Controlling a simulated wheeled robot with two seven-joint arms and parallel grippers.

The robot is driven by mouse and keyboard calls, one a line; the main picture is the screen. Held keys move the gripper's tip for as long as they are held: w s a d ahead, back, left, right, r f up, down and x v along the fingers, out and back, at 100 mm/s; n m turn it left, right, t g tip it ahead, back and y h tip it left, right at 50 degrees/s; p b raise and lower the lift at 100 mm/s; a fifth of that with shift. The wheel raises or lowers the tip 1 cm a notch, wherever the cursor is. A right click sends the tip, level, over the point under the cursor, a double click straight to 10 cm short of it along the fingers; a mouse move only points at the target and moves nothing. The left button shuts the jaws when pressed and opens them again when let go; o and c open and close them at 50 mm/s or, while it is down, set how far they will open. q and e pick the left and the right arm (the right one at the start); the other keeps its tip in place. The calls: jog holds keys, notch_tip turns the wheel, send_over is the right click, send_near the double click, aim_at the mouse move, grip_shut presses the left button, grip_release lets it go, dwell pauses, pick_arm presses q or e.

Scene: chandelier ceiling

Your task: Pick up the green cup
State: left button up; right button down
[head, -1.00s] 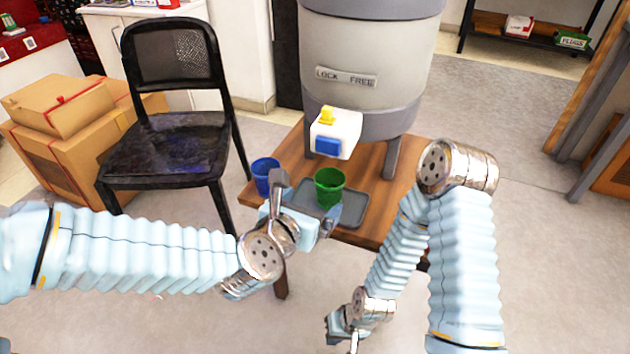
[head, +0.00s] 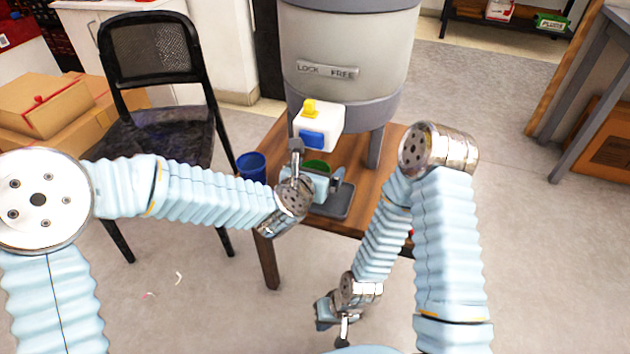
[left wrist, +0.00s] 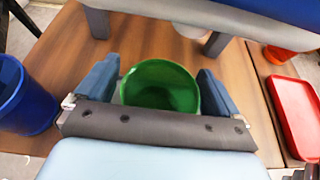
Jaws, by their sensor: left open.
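The green cup (head: 317,164) stands on the small wooden table under the dispenser's spout, mostly hidden in the head view by my left gripper (head: 318,170). In the left wrist view the green cup (left wrist: 160,88) shows its open rim between the two spread fingers of my left gripper (left wrist: 158,68). There the fingers are on either side of the cup; I cannot tell whether either touches it. My right gripper (head: 334,322) hangs low over the floor, away from the table; its jaw opening is unclear.
A blue cup (head: 251,167) stands left of the green cup. A grey tray (head: 341,204) lies on the wooden table (head: 271,198). The large grey dispenser (head: 348,45) stands behind, with its white spout (head: 318,124) close above my left gripper. A black chair (head: 165,135) is at left.

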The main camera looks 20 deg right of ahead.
pick_arm(q)
jog(key=shift+c, duration=0.4)
jog(key=c, duration=1.1)
